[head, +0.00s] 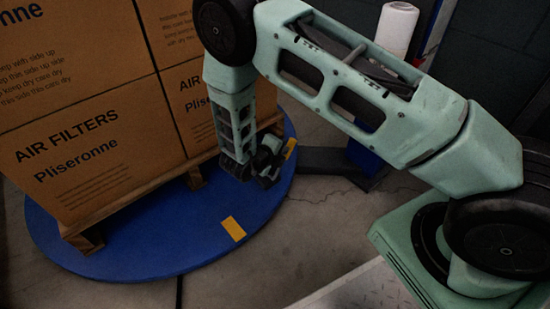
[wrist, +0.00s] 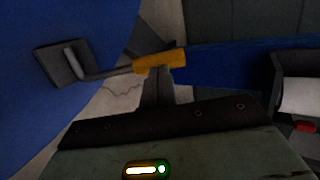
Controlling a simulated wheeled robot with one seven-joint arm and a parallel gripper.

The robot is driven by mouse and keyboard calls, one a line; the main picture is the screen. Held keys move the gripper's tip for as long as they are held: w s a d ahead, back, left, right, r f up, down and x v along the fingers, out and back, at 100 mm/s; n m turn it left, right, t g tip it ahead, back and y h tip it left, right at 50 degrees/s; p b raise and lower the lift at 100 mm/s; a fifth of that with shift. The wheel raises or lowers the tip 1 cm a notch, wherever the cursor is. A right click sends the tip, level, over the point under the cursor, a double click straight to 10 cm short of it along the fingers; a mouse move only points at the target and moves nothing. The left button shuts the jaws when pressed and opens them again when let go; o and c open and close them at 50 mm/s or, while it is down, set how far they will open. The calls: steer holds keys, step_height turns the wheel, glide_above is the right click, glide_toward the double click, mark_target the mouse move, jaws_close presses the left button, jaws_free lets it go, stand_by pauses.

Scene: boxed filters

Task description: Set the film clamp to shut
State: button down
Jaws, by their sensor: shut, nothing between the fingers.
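The film clamp (wrist: 62,64) is a dark block with a lighter bar on the blue turntable, in the left of the wrist view. Its thin dark arm runs right to a yellow grip (wrist: 158,62). In the head view the yellow grip (head: 290,148) shows at the turntable's right edge, the rest mostly hidden by my gripper. My gripper (head: 266,172) is low over that edge. In the wrist view my gripper (wrist: 160,76) is shut and empty, its fingertips overlapping the lower side of the yellow grip. I cannot tell whether they touch, or whether the clamp is open or shut.
The round blue turntable (head: 150,250) carries a pallet of brown filter boxes (head: 85,130). A yellow patch (head: 233,228) marks its front edge. A white roll (head: 396,28) stands behind my arm. The concrete floor (head: 330,235) in front is clear.

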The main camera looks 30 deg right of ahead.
mark_target(293, 147)
steer(key=shift+w+d+f, duration=0.15)
steer(key=shift+w+d, duration=0.05)
steer(key=shift+d, duration=0.1)
steer(key=shift+d, duration=0.1)
steer(key=d+y+p, duration=0.1)
steer(key=d+f+g+y+p, duration=0.1)
steer(key=w+d+y+p, duration=0.1)
steer(key=d, duration=0.1)
steer(key=shift+f+y, duration=0.2)
steer(key=shift+y, duration=0.1)
steer(key=shift+w+d+f+m+g+y, duration=0.15)
steer(key=shift+d+f+m+g+y, duration=0.15)
steer(key=shift+d+f+y, duration=0.15)
steer(key=shift+f, duration=0.1)
steer(key=shift+p, duration=0.3)
